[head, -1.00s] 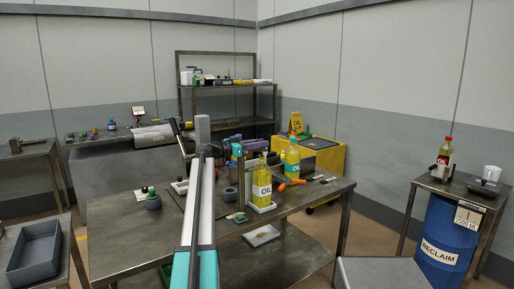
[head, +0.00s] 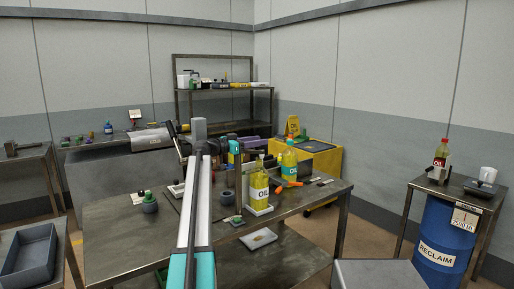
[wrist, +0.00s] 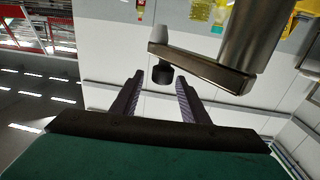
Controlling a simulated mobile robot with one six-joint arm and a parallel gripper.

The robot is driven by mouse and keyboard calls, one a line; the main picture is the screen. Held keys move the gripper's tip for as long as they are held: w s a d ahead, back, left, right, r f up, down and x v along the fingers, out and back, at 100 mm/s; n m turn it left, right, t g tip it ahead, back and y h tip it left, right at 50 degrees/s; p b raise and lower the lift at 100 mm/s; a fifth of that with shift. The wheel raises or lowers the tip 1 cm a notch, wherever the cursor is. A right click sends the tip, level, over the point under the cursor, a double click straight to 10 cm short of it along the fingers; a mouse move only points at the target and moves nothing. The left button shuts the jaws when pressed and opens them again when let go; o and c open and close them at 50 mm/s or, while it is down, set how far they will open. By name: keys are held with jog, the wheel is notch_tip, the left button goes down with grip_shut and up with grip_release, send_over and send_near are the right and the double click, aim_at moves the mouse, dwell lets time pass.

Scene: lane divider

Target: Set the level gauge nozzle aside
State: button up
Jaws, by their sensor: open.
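In the wrist view my gripper (wrist: 158,100) is open, its two dark ribbed fingers apart. A short dark round knob (wrist: 162,74) shows beyond the fingertips, in line with the gap. It sits under a flat metal bar (wrist: 200,66), which joins a thick grey cylinder (wrist: 254,35). I cannot tell whether these parts are the level gauge nozzle or part of my arm. I see no clear contact between the fingers and the knob.
The steel worktable (head: 120,235) holds an oil bottle (head: 259,187), an orange-handled tool (head: 289,183) and a dark cup (head: 150,205). A grey tray (head: 28,258) stands at left. A blue drum (head: 440,250) stands at right. The table's front left is largely clear.

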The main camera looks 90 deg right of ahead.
jog(key=shift+a+r, duration=0.1)
jog(key=shift+r, duration=0.65)
jog(key=a+r+b, duration=0.1)
jog(key=a+b, duration=0.1)
jog(key=a, duration=1.3)
jog(key=shift+s+a+r+b, duration=0.2)
jog(key=shift+s+a+b, duration=0.05)
jog(key=shift+a+b, duration=0.15)
